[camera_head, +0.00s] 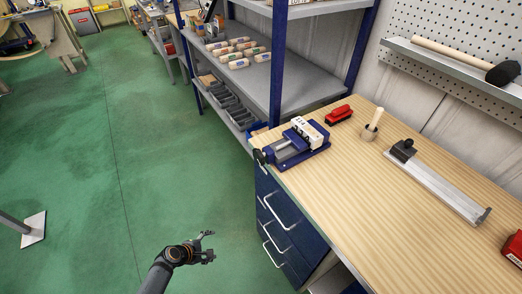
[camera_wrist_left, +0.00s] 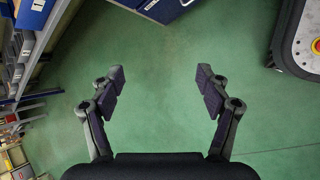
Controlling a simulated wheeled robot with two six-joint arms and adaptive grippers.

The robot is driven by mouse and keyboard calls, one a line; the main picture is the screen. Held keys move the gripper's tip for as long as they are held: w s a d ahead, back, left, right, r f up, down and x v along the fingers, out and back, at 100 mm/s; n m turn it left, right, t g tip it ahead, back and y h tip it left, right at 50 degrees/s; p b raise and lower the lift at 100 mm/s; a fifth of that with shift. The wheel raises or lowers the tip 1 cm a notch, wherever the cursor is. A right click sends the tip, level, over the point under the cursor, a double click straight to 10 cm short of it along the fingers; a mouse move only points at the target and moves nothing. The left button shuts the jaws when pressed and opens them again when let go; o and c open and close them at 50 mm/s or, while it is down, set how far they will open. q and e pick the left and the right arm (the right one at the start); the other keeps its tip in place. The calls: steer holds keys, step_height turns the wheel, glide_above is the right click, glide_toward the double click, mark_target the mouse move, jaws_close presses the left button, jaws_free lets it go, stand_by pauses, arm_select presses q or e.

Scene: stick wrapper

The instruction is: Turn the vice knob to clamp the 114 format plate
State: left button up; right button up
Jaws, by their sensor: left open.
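My left gripper (camera_head: 210,244) is open and empty, over the green floor to the left of the drawers and well apart from the vice. Its two spread fingers (camera_wrist_left: 160,88) show in the left wrist view with only floor between them. My right gripper is not in view.
On the workbench (camera_head: 400,215) are a red brush (camera_head: 339,115), a wooden-handled tool (camera_head: 372,125) and a metal rail fixture (camera_head: 435,183). Blue drawers (camera_head: 280,225) with protruding handles stand below. A shelf rack (camera_head: 285,80) rises behind the vice. The floor at left is mostly clear.

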arm_select(q)
steer(key=w+d+r+n+t+h, duration=0.1)
steer(key=w+d+r+n+h, duration=0.1)
steer(key=w+r, duration=0.3)
steer(key=w+d+r+n+t+h, duration=0.1)
steer(key=w+d+r+n, duration=0.15)
steer(key=r, duration=0.55)
steer(key=n+t+h+p, duration=0.2)
steer(key=n+h, duration=0.3)
steer(key=h, duration=0.2)
glide_toward(256, 156)
steer(key=d, duration=0.1)
steer(key=p+x, duration=0.2)
steer(key=x, duration=0.8)
steer(key=shift+w+r, duration=0.1)
steer(key=shift+w, duration=0.1)
steer(key=c, duration=1.2)
